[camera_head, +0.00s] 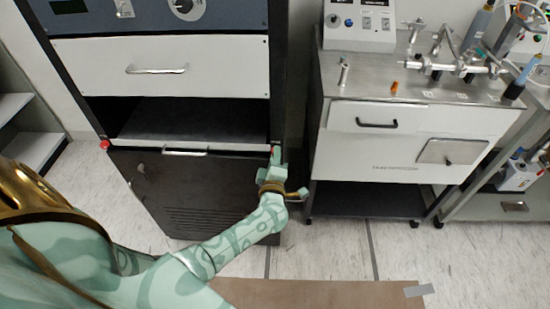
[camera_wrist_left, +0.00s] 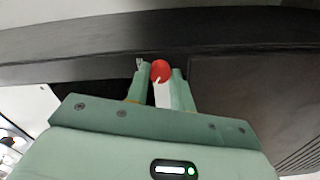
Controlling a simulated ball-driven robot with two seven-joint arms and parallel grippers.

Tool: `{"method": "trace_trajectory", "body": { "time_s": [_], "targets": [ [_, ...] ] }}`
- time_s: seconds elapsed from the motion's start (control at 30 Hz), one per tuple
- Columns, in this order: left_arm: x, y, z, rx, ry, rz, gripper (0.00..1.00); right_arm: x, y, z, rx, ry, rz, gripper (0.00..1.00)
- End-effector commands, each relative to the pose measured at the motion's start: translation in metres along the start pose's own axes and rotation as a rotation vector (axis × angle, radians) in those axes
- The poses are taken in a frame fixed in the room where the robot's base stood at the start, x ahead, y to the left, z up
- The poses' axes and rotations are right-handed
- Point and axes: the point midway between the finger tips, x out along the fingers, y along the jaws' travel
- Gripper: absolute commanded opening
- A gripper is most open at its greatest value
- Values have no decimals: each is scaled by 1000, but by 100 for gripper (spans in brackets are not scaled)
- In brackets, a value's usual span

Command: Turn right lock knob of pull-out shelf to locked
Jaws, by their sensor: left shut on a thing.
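The pull-out shelf (camera_head: 190,140) is a pale ledge low in the black rack, with a metal handle (camera_head: 185,152) at its front. The right lock knob (camera_head: 276,149) is red and sits at the shelf's right end, mostly hidden by my gripper in the head view. In the left wrist view the round red knob (camera_wrist_left: 160,70) shows between the fingertips, with a small white mark low on it. My left gripper (camera_head: 275,154) is shut on this knob. The other red knob (camera_head: 104,145) is at the shelf's left end, clear of my gripper. My right gripper is not in view.
A white drawer (camera_head: 160,68) is above the shelf opening, and a black vented panel (camera_head: 190,190) is below the shelf. A steel-topped cabinet (camera_head: 400,140) with instruments stands to the right, across a narrow gap. Pale floor (camera_head: 330,250) is free in front of it.

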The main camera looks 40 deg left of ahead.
Motion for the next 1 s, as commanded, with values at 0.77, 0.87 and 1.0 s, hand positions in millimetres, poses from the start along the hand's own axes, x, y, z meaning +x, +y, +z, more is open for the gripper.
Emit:
{"method": "trace_trajectory", "body": {
  "time_s": [0.77, 0.87, 1.0],
  "targets": [
    [-1, -3, 0, -482, -1, -5, 0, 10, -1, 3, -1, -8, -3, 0],
    [-1, -3, 0, -496, -1, -5, 0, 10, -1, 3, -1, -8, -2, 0],
    [-2, -3, 0, -505, 0, -6, 0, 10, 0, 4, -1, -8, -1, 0]
  ]
}}
